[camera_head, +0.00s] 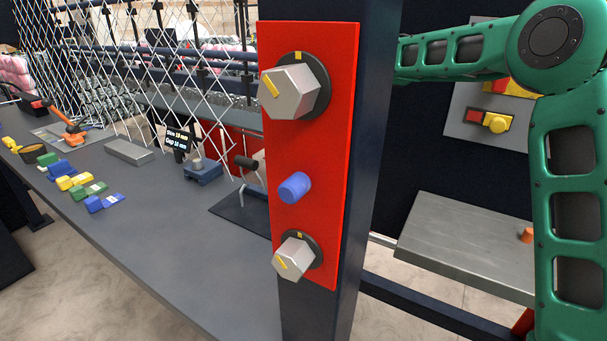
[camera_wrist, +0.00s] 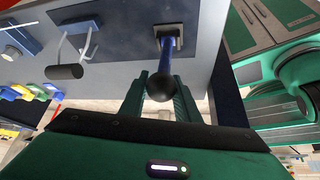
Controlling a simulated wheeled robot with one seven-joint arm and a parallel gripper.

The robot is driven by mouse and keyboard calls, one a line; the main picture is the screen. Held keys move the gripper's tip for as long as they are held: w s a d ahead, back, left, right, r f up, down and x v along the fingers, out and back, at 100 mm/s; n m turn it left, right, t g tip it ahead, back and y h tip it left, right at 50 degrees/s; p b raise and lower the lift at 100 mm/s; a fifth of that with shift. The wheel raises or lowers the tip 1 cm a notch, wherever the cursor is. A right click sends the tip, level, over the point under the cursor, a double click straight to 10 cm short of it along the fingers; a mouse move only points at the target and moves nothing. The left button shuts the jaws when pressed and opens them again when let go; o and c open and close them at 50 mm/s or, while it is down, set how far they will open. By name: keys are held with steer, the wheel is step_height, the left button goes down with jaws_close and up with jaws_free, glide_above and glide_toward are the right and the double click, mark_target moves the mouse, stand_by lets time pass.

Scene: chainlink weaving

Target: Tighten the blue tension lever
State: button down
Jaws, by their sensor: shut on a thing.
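The blue tension lever (camera_wrist: 166,60) shows in the wrist view, upper middle. It has a blue shaft that comes out of a dark square mount (camera_wrist: 168,32) and ends in a black ball knob (camera_wrist: 161,88). My gripper (camera_wrist: 160,78) has its two green fingers on either side of the knob end and is shut on the lever. The finger contact is partly hidden by the knob. The lever and my gripper are not seen in the head view.
In the head view a red panel (camera_head: 335,150) with two grey hexagonal knobs and a blue button (camera_head: 294,188) stands on a dark post. A long grey table (camera_head: 180,235) with coloured blocks lies left, beside wire mesh. A metal shelf (camera_head: 465,240) is at right.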

steer(key=shift+r, duration=0.1)
stand_by(0.7)
steer(key=c, duration=1.4)
jaws_free()
steer(key=shift+o, duration=0.2)
steer(key=v, duration=1)
steer(key=shift+w+r, duration=0.2)
steer(key=shift+r, duration=0.05)
steer(key=shift+d, duration=0.1)
steer(key=shift+c, duration=0.2)
